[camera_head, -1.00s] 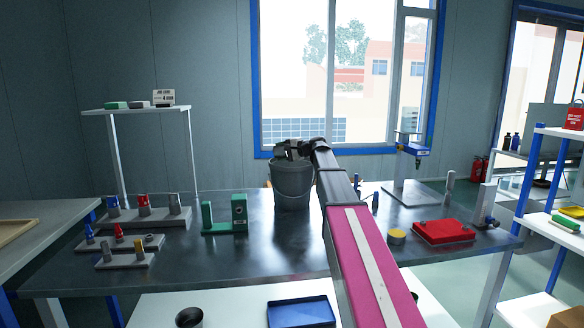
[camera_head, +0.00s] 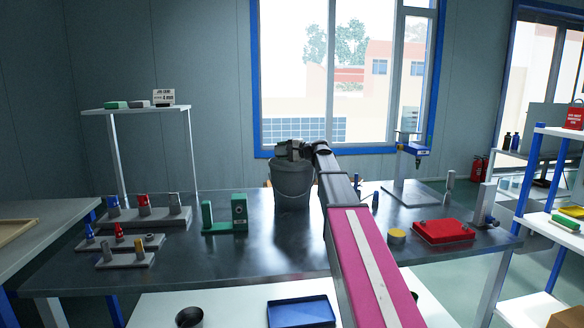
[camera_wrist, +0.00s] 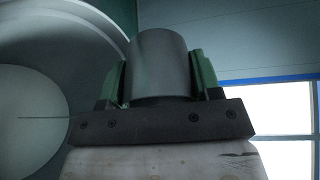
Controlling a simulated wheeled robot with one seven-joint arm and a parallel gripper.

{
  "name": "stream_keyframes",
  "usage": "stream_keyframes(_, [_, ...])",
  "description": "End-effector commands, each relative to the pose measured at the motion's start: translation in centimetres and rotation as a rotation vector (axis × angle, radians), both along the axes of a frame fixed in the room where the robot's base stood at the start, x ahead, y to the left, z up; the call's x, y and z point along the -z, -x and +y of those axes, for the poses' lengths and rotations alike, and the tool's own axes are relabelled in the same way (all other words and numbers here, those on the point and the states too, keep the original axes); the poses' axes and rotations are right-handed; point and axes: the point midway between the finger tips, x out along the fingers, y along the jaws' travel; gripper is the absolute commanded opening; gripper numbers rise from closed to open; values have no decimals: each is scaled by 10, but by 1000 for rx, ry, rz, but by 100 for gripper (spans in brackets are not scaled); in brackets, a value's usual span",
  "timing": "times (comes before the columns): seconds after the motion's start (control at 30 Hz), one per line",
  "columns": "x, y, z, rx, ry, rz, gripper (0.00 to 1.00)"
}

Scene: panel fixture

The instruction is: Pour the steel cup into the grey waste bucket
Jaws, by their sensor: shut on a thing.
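The grey waste bucket (camera_head: 293,187) stands on the dark bench in the head view, with its handle hanging at the front. Its round inside and pale bottom (camera_wrist: 30,120) fill the left of the wrist view. My gripper (camera_head: 291,151) is just above the bucket's rim. In the wrist view the green-padded fingers are shut on the steel cup (camera_wrist: 161,62), a plain grey cylinder. The cup's mouth and contents are hidden.
A green fixture (camera_head: 225,215) stands left of the bucket, with peg blocks (camera_head: 145,218) farther left. A red box (camera_head: 443,231), a yellow-topped tin (camera_head: 397,236) and a blue-headed stand (camera_head: 413,150) are to the right. The bench centre is clear.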

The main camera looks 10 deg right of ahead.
Motion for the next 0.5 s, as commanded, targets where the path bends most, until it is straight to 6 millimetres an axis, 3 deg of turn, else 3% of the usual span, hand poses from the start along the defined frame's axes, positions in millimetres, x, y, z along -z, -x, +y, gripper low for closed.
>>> stream_keyframes(0.23, [-1,0,0,0,-15,-5,32])
stream_keyframes(0.5, [-3,-4,9,-1,126,38,32])
